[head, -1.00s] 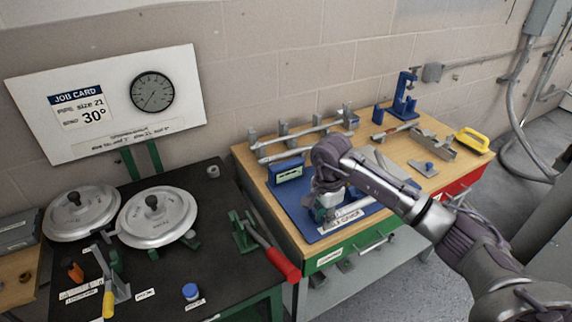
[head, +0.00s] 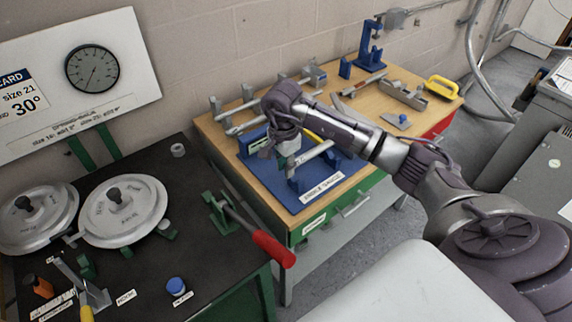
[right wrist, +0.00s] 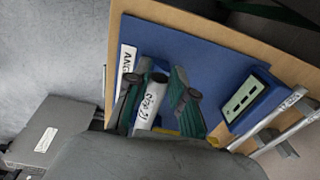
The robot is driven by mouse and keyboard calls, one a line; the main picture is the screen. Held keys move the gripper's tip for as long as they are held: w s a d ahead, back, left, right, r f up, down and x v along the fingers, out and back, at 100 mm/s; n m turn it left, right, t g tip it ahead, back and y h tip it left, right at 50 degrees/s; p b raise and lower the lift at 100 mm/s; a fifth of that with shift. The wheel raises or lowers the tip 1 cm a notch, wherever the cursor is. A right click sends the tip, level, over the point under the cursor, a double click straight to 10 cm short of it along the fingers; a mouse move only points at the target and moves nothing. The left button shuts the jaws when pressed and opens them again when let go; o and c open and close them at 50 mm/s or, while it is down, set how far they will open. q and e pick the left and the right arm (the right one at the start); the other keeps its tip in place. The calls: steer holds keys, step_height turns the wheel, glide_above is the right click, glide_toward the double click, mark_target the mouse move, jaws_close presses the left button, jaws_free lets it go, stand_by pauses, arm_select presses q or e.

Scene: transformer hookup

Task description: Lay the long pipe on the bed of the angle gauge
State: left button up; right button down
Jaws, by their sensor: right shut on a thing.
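The angle gauge (head: 254,178) is a blue board with an "ANGLE GAUGE" label and an upright display block, on the wooden bench. My right gripper (head: 285,160) is shut on a grey pipe (head: 316,151) over this board. In the right wrist view, the dark green fingers (right wrist: 160,103) stand on either side of the light pipe (right wrist: 150,102), which carries a lettered label. The pipe lies across the gauge area near a blue support (head: 298,184); I cannot tell whether it touches. The gripper hides part of the gauge and the pipe. My left gripper is not in view.
Other grey pipes (head: 246,124) lie on a rack at the back of the bench. A blue stand (head: 370,47) and a yellow-handled tool (head: 442,88) are farther right. A dark table with two round plates (head: 122,212) and a red-handled lever (head: 272,248) is at left.

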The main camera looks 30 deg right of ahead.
steer(key=shift+d+f+b, duration=0.1)
steer(key=shift+f+b, duration=0.5)
steer(key=shift+f, duration=0.3)
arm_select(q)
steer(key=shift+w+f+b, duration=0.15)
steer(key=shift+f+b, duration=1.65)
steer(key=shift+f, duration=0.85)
arm_select(e)
glide_above(286, 194)
steer(key=shift+w+f, duration=0.15)
steer(key=shift+f, duration=1.9)
steer(key=c, duration=0.9)
jaws_free()
steer(key=r, duration=1.2)
steer(key=shift+s+a, duration=0.2)
steer(key=shift+a, duration=0.1)
